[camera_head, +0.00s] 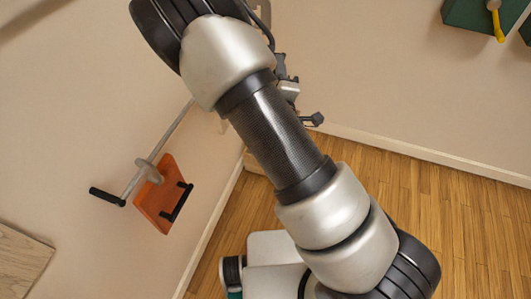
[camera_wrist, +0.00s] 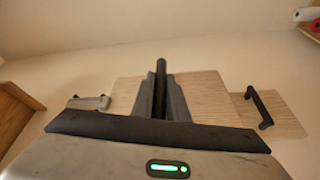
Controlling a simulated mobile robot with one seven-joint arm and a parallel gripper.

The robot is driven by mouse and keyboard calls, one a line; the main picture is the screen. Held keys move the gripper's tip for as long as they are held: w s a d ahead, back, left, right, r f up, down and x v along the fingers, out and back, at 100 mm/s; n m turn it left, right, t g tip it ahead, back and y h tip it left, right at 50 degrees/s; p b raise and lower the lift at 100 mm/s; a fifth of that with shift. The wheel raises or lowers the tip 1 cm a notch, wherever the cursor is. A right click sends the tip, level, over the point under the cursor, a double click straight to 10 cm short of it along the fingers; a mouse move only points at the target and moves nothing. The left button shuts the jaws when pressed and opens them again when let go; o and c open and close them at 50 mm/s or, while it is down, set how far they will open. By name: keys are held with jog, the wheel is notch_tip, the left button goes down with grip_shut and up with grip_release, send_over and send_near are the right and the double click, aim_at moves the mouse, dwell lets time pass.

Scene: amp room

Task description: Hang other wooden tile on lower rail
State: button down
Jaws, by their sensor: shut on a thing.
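In the wrist view, my gripper (camera_wrist: 162,92) is shut on the black handle (camera_wrist: 161,66) of a pale wooden tile (camera_wrist: 208,95). The tile spreads out behind the fingers, and its lower part is hidden by my gripper body. Another pale wooden tile (camera_wrist: 288,112) with a black handle (camera_wrist: 258,108) is to its right, beyond the held one. In the head view, a silver rail (camera_head: 172,132) with a black end stands off the left wall. I cannot tell whether it is the lower rail. My arm hides most of the gripper and held tile there.
An orange tile (camera_head: 160,195) with a black handle is at the silver rail. A wooden panel (camera_head: 22,262) shows at the lower left. Green items (camera_head: 468,14), one with a yellow handle, are at the upper right. The wooden floor (camera_head: 440,225) at right is clear.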

jog(key=s+a+f+b, duration=0.2)
jog(key=s+f+b, duration=0.15)
jog(key=f, duration=0.35)
jog(key=s+a+f+h+b, duration=0.1)
jog(key=s+a+f+b, duration=0.2)
jog(key=f, duration=0.4)
jog(key=s+a+f+b, duration=0.1)
jog(key=s+f+b, duration=0.35)
jog(key=f, duration=0.25)
jog(key=w+a+f, duration=0.1)
jog(key=w+a, duration=0.2)
jog(key=a, duration=0.4)
jog(key=w+a+f+b, duration=0.1)
jog(key=w+a, duration=0.2)
jog(key=a, duration=0.4)
jog(key=shift+f+m, duration=0.35)
jog(key=shift+m, duration=0.05)
jog(key=c, duration=1.7)
grip_release()
jog(key=shift+o, duration=0.2)
jog(key=shift+f, duration=0.1)
jog(key=shift+s, duration=0.15)
